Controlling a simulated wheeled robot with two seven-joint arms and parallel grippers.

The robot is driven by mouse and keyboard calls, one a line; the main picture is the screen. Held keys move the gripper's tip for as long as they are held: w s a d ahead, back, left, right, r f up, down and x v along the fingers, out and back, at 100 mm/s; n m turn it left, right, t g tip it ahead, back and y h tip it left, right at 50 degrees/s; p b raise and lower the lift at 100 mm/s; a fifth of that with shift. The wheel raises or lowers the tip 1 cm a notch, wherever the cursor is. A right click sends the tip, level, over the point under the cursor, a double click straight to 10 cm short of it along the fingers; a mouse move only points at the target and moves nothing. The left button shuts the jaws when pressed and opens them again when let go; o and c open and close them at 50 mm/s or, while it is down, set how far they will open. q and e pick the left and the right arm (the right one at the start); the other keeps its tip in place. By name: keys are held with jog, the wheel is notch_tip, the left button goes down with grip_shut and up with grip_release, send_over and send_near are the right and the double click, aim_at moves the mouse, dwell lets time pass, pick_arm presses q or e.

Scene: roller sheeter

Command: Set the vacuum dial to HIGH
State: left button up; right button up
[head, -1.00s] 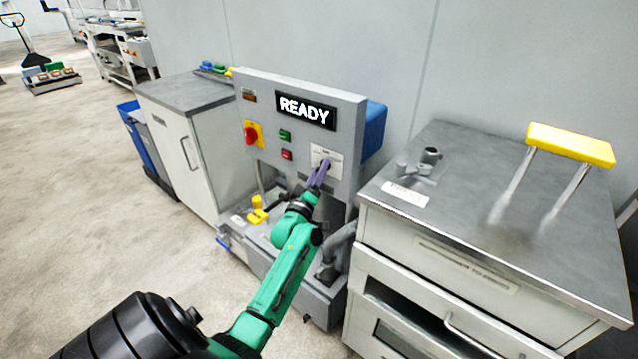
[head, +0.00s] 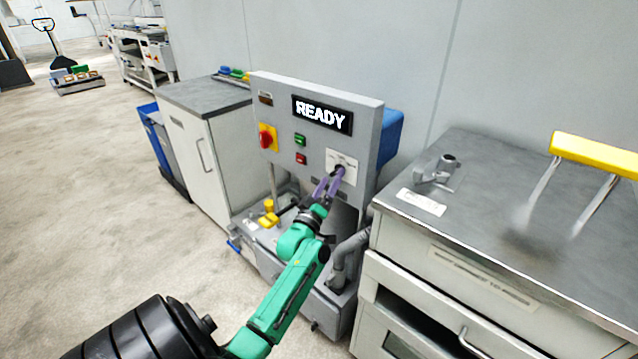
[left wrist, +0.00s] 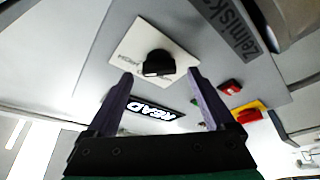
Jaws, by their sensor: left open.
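The vacuum dial is a black knob (left wrist: 158,64) on a white label plate (left wrist: 128,52) in the left wrist view. In the head view the plate (head: 345,158) is on the right part of the grey control panel (head: 318,148), with the dial partly hidden by my fingers. My left gripper (head: 331,180) is open, its purple fingers pointing at the dial. In the left wrist view the fingers (left wrist: 158,82) stand on either side of the knob, with gaps at both sides. The dial's setting is not readable. My right gripper is not in view.
The panel has a READY display (head: 322,115), a red knob on yellow (head: 267,137), a green button (head: 299,139) and a red button (head: 301,158). A grey-topped cabinet (head: 480,200) with a yellow handle (head: 597,153) stands close on the right.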

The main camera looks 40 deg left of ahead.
pick_arm(q)
jog(key=b+v, duration=0.1)
jog(key=v, duration=1.1)
jog(key=shift+s, duration=0.3)
jog(key=shift+d+f, duration=0.1)
